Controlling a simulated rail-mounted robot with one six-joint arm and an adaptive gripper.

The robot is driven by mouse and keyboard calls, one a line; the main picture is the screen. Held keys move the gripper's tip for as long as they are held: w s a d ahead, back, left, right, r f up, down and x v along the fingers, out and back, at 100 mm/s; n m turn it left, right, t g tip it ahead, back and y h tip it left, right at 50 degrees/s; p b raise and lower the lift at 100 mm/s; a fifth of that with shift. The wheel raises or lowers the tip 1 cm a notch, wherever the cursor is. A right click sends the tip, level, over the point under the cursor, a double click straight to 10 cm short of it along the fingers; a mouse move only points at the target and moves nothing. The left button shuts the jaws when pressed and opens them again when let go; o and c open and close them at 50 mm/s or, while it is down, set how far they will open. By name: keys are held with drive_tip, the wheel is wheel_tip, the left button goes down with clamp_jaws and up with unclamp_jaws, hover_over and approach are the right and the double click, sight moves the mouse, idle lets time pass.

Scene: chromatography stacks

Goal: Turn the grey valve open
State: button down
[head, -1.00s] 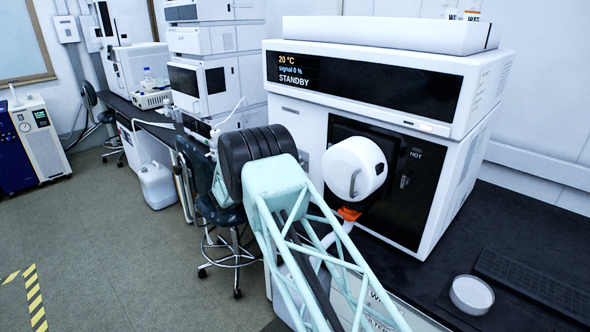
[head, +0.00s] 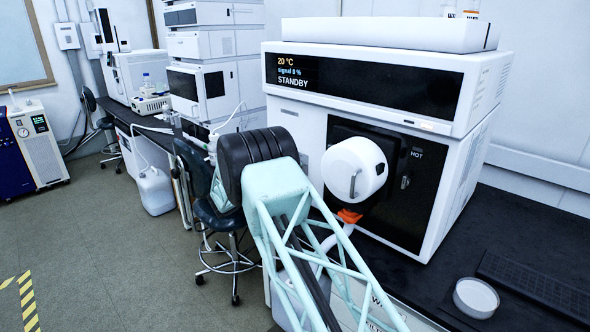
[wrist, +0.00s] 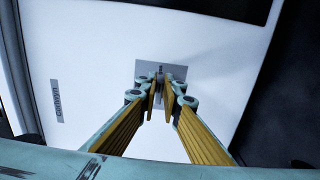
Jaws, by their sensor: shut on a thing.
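The grey valve (wrist: 161,71) shows in the wrist view as a thin grey piece in front of a small grey plate (wrist: 146,68) on a white instrument face. My gripper (wrist: 160,88) has its two yellow-padded fingers brought together on it, one on each side. The fingers cover most of the valve, so I cannot tell how far it is turned. In the head view my arm hides the gripper and the valve.
A white instrument (head: 470,150) reading STANDBY stands on the dark bench (head: 545,235), with a shallow white dish (head: 475,297) in front. A stool (head: 225,225) and a white jug (head: 155,190) stand at left.

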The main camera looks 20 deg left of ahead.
idle(0.4)
drive_tip(key=c, duration=2.8)
unclamp_jaws()
drive_tip(key=shift+s, duration=0.1)
drive_tip(key=shift+v, duration=5.9)
